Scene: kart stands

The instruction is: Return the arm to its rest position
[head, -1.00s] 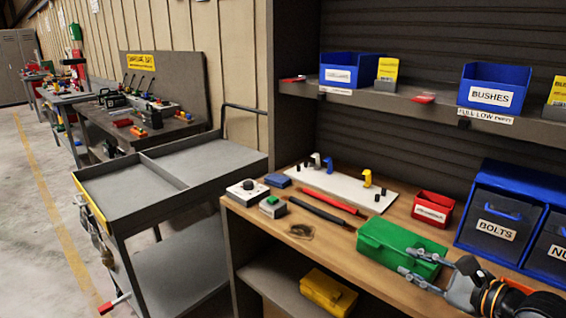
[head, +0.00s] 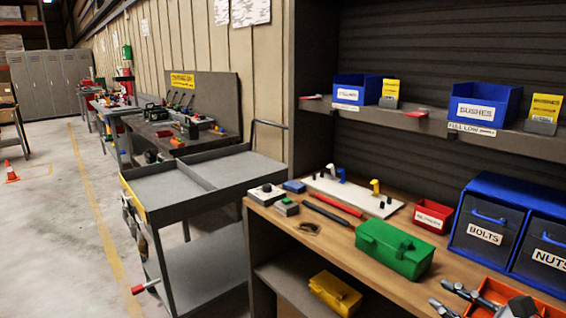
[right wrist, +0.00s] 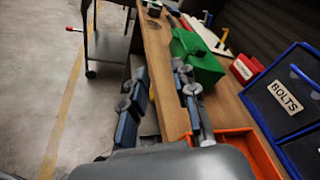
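My right gripper (head: 445,297) is at the lower right of the head view, in front of the green box and beside an orange tray (head: 510,289). In the right wrist view the two fingers of my right gripper (right wrist: 160,75) stand apart with nothing between them. The orange tray is also there (right wrist: 247,138), just right of the fingers. My left gripper is in neither current view.
A green box (head: 393,250) stands on the wooden bench, with a red bin (head: 433,216) and a BOLTS bin (head: 486,232) behind it. A grey cart (head: 190,178) stands left of the bench. The floor (head: 60,230) farther left is open.

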